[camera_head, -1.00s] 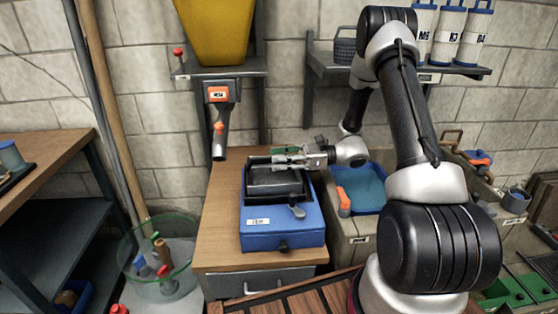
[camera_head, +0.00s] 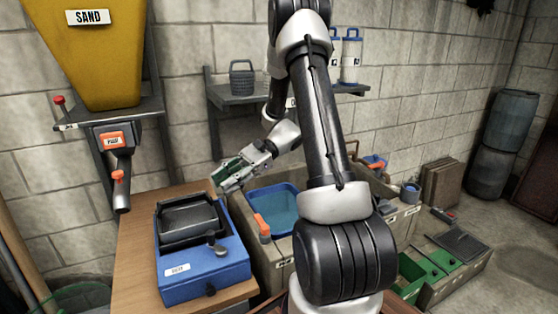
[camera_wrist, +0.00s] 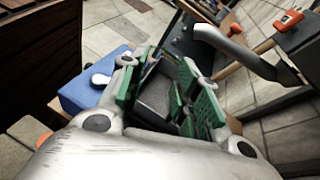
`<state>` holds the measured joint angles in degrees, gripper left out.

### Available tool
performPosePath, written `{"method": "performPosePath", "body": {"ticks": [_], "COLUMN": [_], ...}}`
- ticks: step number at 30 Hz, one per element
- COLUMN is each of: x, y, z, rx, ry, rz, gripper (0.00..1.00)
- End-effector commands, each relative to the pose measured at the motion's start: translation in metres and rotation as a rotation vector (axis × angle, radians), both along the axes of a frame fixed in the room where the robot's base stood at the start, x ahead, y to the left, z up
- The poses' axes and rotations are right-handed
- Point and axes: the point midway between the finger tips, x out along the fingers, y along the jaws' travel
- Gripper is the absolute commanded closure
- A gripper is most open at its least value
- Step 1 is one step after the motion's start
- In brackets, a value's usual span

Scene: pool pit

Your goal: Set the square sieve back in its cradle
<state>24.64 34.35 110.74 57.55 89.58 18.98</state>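The square sieve (camera_head: 188,222) is a dark square frame sitting on top of the blue shaker base (camera_head: 205,278), which appears to be its cradle. Whether it is fully seated is unclear. A grey lever (camera_head: 216,240) is at the base's front right. My gripper (camera_head: 228,180), with green finger pads, is above and behind the sieve to the right, apart from it. In the wrist view the pads are spread (camera_wrist: 165,95), and the sieve's grey inside (camera_wrist: 155,92) shows beyond them. The blue base (camera_wrist: 80,95) is partly hidden by a finger.
The base stands on a wooden bench (camera_head: 135,250). A yellow sand hopper (camera_head: 100,60) with a spout (camera_head: 120,185) hangs at left. A stone trough with a blue tub (camera_head: 275,208) is at right. A wall shelf (camera_head: 250,98) holds a basket.

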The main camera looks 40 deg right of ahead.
Motion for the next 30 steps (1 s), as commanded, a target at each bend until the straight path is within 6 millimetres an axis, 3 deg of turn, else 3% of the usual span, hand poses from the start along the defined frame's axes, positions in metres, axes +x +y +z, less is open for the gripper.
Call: {"method": "performPosePath", "body": {"ticks": [1, 7, 15, 24, 30], "x": [-0.014, -0.072, -0.139, -0.189, -0.201], "y": [0.006, 0.012, -0.006, -0.042, -0.058], "z": [0.016, 0.053, 0.09, 0.12, 0.133], "rx": [-0.069, -0.338, -0.689, -1.055, -1.209], "ry": [-0.051, -0.254, -0.574, -0.956, -1.123], "rz": [0.056, 0.274, 0.552, 0.825, 0.928], "gripper": [0.68, 0.68, 0.68, 0.68, 0.68]}}
